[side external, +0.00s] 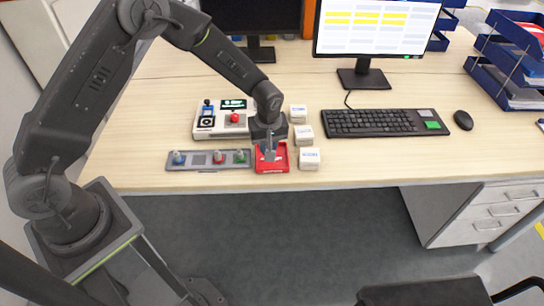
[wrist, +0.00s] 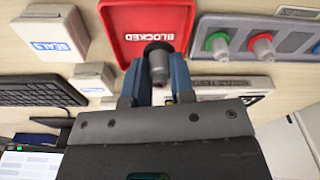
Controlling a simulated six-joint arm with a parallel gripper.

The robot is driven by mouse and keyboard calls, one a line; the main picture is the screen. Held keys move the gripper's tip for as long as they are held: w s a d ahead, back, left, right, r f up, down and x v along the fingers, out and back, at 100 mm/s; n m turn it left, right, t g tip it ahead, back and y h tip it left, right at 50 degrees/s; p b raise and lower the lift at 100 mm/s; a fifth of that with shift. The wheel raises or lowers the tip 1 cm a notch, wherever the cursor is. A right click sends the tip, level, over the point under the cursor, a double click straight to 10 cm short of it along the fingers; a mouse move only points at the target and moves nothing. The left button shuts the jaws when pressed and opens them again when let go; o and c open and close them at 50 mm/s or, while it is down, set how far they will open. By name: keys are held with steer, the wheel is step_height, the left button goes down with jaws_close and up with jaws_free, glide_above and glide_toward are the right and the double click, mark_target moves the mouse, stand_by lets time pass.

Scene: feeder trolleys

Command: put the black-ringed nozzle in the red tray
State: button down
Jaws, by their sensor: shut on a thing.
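My gripper (wrist: 158,75) is shut on the grey nozzle with a black ring (wrist: 158,62). The nozzle is between the two blue-grey fingers, its black end towards the red tray. The red tray (wrist: 187,48), with the word BLOCKED on its floor, lies beyond the nozzle in the wrist view. In the side view my gripper (side external: 268,150) is at the red tray (side external: 275,168) and hides part of it. The nozzle overlaps the tray in the wrist view; I cannot tell whether they touch.
A grey rack (side external: 208,166) left of the tray holds nozzles with blue, red and green rings and one empty place. A control box (side external: 222,130) stands behind. White boxes (side external: 309,160) stand right of the tray. The keyboard (side external: 375,123) is farther right.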

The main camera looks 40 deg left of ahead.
mark_target(272, 165)
steer(key=shift+w+d+f, duration=0.25)
steer(key=shift+d+f, duration=0.15)
steer(key=shift+d, duration=0.2)
steer(key=shift+f, duration=2)
steer(key=shift+f, duration=0.1)
steer(key=c, duration=1)
jaws_free()
steer(key=r, duration=0.8)
steer(key=s+d+r, duration=0.1)
steer(key=r, duration=0.3)
steer(key=shift+d+r, duration=0.1)
steer(key=shift+r, duration=0.1)
